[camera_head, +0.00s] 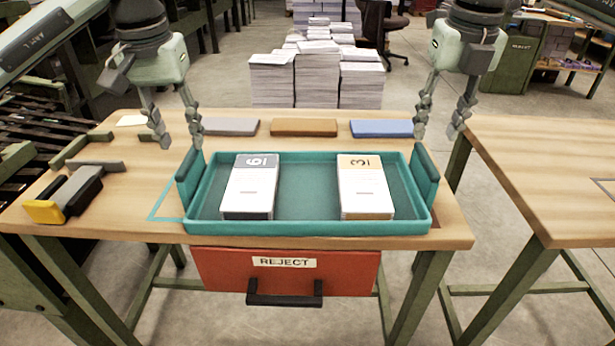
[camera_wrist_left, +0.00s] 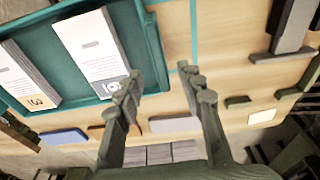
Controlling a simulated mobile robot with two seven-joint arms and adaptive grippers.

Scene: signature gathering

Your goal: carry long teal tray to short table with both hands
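The long teal tray (camera_head: 310,228) lies flat on the wooden table, with a raised handle at each end. Two paper stacks are in it: one with a grey "6" label (camera_head: 250,187) and one with a yellow "3" label (camera_head: 364,186). My left gripper (camera_head: 178,145) is open above the left handle (camera_head: 190,178); in the left wrist view its spread fingers (camera_wrist_left: 168,95) are empty near the tray's end. My right gripper (camera_head: 438,138) is open and empty above the right handle (camera_head: 426,175). Contact with the handles is not visible.
Another wooden table (camera_head: 550,165) stands at right, across a gap. Grey, brown (camera_head: 304,127) and blue (camera_head: 381,128) pads lie behind the tray. A yellow-black tool (camera_head: 65,198) is at left. A red REJECT drawer (camera_head: 287,272) hangs below. Paper piles (camera_head: 318,75) stand behind.

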